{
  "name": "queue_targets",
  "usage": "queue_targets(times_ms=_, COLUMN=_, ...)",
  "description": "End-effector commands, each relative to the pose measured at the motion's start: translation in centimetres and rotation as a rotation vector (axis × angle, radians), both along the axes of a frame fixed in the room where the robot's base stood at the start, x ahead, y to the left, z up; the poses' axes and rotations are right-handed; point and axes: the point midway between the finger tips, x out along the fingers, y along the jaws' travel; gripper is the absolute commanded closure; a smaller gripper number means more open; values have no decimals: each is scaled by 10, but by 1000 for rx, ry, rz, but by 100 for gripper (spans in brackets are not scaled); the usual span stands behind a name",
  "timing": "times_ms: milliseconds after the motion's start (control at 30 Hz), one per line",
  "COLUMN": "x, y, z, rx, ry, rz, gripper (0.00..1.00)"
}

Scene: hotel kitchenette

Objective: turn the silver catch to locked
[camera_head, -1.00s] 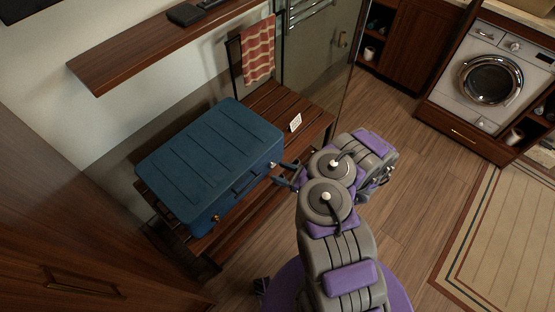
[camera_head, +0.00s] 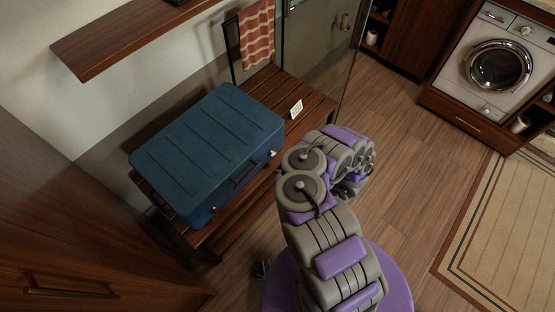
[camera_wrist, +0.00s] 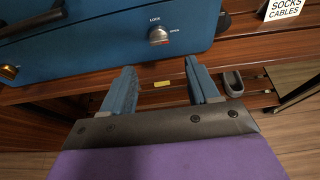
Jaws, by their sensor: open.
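A closed blue suitcase (camera_head: 205,150) lies on a slatted wooden bench. Its silver catch (camera_head: 273,154) is on the front face near the right end. The wrist view shows the silver catch (camera_wrist: 159,36) as a round knob, with LOCK printed above it and OPEN to its right. I cannot tell clearly which mark it points to. My gripper (camera_wrist: 160,76) has its blue fingers spread apart, with nothing between them. It is in front of and below the catch in that view, apart from it. In the head view my arm hides the fingers.
A brass catch (camera_head: 214,210) is at the suitcase's left end, and a dark handle (camera_head: 243,175) lies between the catches. A small sign (camera_head: 296,109) stands on the bench (camera_head: 318,108) to the right. A wooden shelf (camera_head: 120,50) hangs above. Open floor (camera_head: 400,170) lies to the right.

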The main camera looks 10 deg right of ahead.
Motion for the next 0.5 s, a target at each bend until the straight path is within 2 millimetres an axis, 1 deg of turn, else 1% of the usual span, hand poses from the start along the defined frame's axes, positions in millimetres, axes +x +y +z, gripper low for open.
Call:
queue_targets(times_ms=33, x=8, y=7, z=-7, rx=-1, ry=-1, rz=6, gripper=40)
queue_targets(times_ms=200, x=33, y=25, z=-19, rx=-2, ry=-2, rz=7, gripper=40)
queue_targets(times_ms=400, x=55, y=41, z=-29, rx=-1, ry=-3, rz=4, gripper=40)
queue_targets(times_ms=500, x=61, y=45, z=-31, rx=-1, ry=-3, rz=2, gripper=40)
